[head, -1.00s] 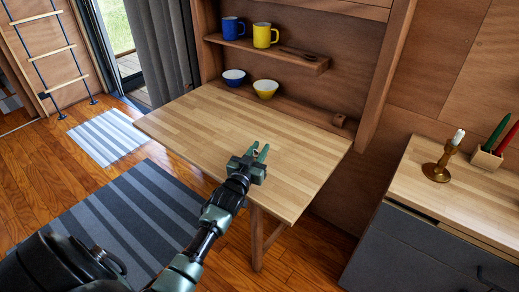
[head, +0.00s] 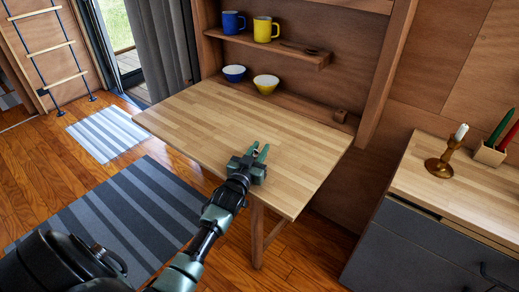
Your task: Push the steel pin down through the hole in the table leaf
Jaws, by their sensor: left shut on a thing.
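The table leaf (head: 205,115) is a light striped wood board, folded out level from the wall unit and propped by a wooden leg (head: 257,235). My left gripper (head: 260,152) is over the near right part of the leaf, its green fingers pointing away toward the back. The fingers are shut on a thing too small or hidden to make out. I cannot make out the steel pin or the hole; the gripper covers that part of the leaf. My right gripper is not in view.
Blue (head: 233,23) and yellow (head: 265,29) mugs stand on the shelf. A brass candlestick (head: 445,158) stands on the right counter (head: 440,195). Most of the leaf is clear.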

